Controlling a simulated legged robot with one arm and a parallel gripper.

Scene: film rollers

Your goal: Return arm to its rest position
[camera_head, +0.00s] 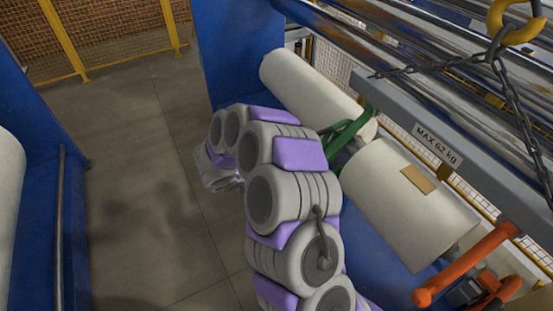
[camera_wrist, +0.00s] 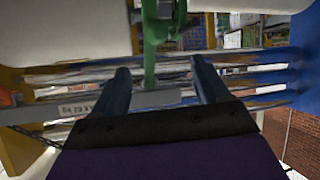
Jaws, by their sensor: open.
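My gripper (camera_wrist: 160,82) shows in the wrist view with its two dark blue fingers apart and nothing held between them. A green part (camera_wrist: 152,55) shows beyond and between the fingers; I cannot tell its distance from them. In the head view my white and purple arm is bent in an arc from the bottom edge up to the middle. The gripper cannot be made out there. A green part (camera_head: 345,132) shows just right of the arm, between two white rolls.
One white film roll (camera_head: 310,85) lies behind the arm, and another (camera_head: 405,200) lies right of it. A grey beam (camera_head: 425,130) marked MAX 62 kg hangs on chains. An orange handle (camera_head: 465,262) is at lower right. Clear floor (camera_head: 150,190) lies left.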

